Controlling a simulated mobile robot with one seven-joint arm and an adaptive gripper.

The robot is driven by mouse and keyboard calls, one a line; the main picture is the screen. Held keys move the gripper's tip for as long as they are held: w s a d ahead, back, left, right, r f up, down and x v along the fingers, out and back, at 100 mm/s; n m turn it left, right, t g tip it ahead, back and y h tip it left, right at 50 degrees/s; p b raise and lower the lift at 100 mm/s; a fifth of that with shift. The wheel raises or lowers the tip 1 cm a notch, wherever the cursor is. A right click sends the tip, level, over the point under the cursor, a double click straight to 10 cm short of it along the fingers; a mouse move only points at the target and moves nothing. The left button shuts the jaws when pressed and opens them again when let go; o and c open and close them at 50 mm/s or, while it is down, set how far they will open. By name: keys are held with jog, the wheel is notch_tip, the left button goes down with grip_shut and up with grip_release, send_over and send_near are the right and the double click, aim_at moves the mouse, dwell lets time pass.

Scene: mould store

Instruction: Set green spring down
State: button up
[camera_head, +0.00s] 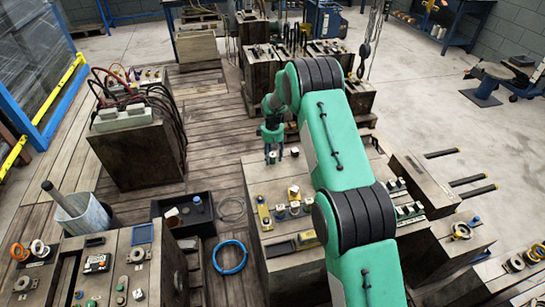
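My arm covers part of the same block's top.
Small metal parts (294,193) and a yellow bar (264,216) sit on the block. A black bin (168,231), a blue hose ring (230,257) and a grey bucket (82,214) stand left. A block with cables (137,158) is further back. Plank floor between is partly clear.

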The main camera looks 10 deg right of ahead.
jog(key=shift+r, duration=0.15)
notch_tip(320, 180, up, 12)
jog(key=p, duration=0.2)
jog(key=shift+p, duration=0.3)
dwell(0.3)
jog(key=shift+r, duration=0.15)
dwell(0.5)
notch_tip(320, 180, up, 18)
jog(key=m+t, duration=0.1)
send_over(272, 154)
jog(key=s, duration=0.9)
jog(key=s+a+r+m+t, duration=0.2)
jog(key=s+r, duration=1.3)
jog(key=s+r+m+t, duration=0.1)
jog(key=s+r, duration=0.2)
jog(key=s, duration=0.6)
jog(key=s+r+m, duration=0.1)
jog(key=s+r, duration=0.2)
jog(key=s, duration=0.5)
jog(key=s+f+m+t, duration=0.1)
jog(key=s+f+m, duration=0.1)
jog(key=s, duration=1.4)
jog(key=shift+s+a+f+t, duration=0.2)
jog(key=shift+a+f+t, duration=0.1)
jog(key=shift+a+f, duration=0.05)
